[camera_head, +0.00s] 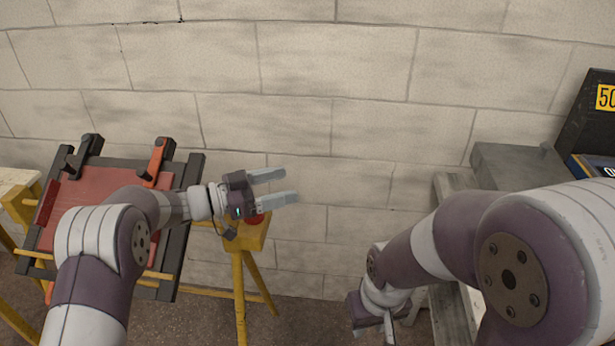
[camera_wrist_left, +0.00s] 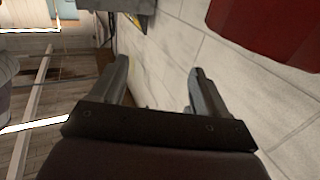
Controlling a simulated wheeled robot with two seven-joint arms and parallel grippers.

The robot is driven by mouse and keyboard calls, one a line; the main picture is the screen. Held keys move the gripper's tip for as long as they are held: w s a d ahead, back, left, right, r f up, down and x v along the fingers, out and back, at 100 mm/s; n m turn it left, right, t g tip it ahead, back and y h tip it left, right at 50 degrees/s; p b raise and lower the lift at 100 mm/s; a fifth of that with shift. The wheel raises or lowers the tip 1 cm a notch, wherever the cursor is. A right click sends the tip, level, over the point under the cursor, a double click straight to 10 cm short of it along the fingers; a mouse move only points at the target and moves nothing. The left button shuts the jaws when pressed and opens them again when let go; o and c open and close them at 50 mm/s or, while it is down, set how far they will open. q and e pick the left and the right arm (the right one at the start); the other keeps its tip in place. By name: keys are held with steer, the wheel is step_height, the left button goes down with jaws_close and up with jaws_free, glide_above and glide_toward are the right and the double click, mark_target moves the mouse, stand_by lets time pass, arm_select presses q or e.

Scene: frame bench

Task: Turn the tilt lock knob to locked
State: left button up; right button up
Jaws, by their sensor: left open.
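A red knob (camera_head: 257,219) shows in the head view on the yellow stand (camera_head: 247,240), mostly hidden behind my left gripper (camera_head: 290,185). I take it to be the tilt lock knob; its setting cannot be read. My left gripper is open and empty, its fingers pointing right, past the knob. In the left wrist view the open fingers (camera_wrist_left: 158,66) have nothing between them, and a large red rounded thing (camera_wrist_left: 268,30), probably the knob, lies beyond them at upper right. My right gripper (camera_head: 377,326) is low at the bottom, partly cut off; its jaws are unclear.
A tilted red panel in a dark frame (camera_head: 100,188), with a black clamp (camera_head: 82,155) and an orange clamp (camera_head: 156,162), rests on the yellow stand at left. A block wall (camera_head: 330,110) stands behind. A grey bench (camera_head: 450,300) with a grey box (camera_head: 515,165) is at right.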

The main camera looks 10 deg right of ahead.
arm_select(q)
steer(key=s+d+r, duration=0.4)
steer(key=d, duration=0.2)
steer(key=shift+r, duration=0.15)
